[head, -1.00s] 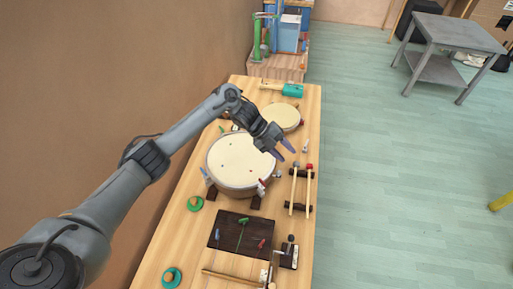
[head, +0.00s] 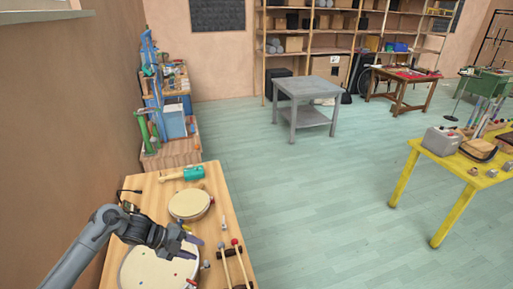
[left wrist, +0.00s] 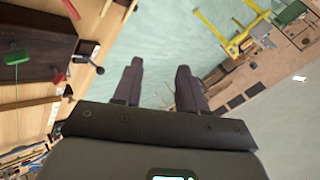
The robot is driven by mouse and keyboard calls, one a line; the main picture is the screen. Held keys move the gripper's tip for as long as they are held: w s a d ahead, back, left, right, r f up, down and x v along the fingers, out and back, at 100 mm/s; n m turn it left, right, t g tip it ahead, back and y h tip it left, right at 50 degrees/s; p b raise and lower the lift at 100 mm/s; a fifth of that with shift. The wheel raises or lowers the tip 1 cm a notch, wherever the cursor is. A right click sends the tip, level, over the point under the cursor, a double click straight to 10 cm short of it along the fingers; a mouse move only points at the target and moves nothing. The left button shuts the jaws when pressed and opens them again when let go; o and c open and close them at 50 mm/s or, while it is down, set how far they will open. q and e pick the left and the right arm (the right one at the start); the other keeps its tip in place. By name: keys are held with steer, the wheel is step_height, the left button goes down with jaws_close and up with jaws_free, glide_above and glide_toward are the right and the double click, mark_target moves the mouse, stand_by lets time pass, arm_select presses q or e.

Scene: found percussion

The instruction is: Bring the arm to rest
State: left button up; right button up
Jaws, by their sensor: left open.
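My left gripper (head: 192,238) is above the wooden bench, over the right part of the large round drum (head: 145,268), and partly covers it. In the left wrist view the two dark fingers (left wrist: 160,68) are apart with nothing between them. Beyond them I see pale green floor, with the bench edge on the left. My left arm comes in from the lower left of the head view. My right gripper is in neither view.
The bench (head: 222,210) also holds a smaller drum (head: 190,204), a teal mallet (head: 193,174) and red-tipped beaters (head: 238,262). Behind it stands a cluttered wooden stand (head: 172,153). A grey table (head: 307,88) and a yellow table (head: 455,178) stand across open floor.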

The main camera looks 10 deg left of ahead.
arm_select(q)
steer(key=s+d+f+n+t+y, duration=0.25)
steer(key=s+d+f, duration=0.2)
steer(key=d, duration=0.35)
steer(key=s+d+f+n+t+y, duration=0.1)
steer(key=s+d+f+n, duration=0.35)
steer(key=d, duration=0.25)
steer(key=s+a+r+n+g+y, duration=0.1)
steer(key=s+a+n+g+y, duration=0.15)
steer(key=s+n, duration=0.75)
steer(key=s+a+r+n+g+y, duration=0.2)
steer(key=s+a+n, duration=0.3)
steer(key=s, duration=0.9)
step_height(320, 180, up, 18)
steer(key=d+p, duration=0.1)
steer(key=p, duration=1.8)
steer(key=shift+d+r+n, duration=0.2)
steer(key=shift+r+n, duration=0.05)
steer(key=shift+n, duration=0.05)
steer(key=shift+s, duration=0.1)
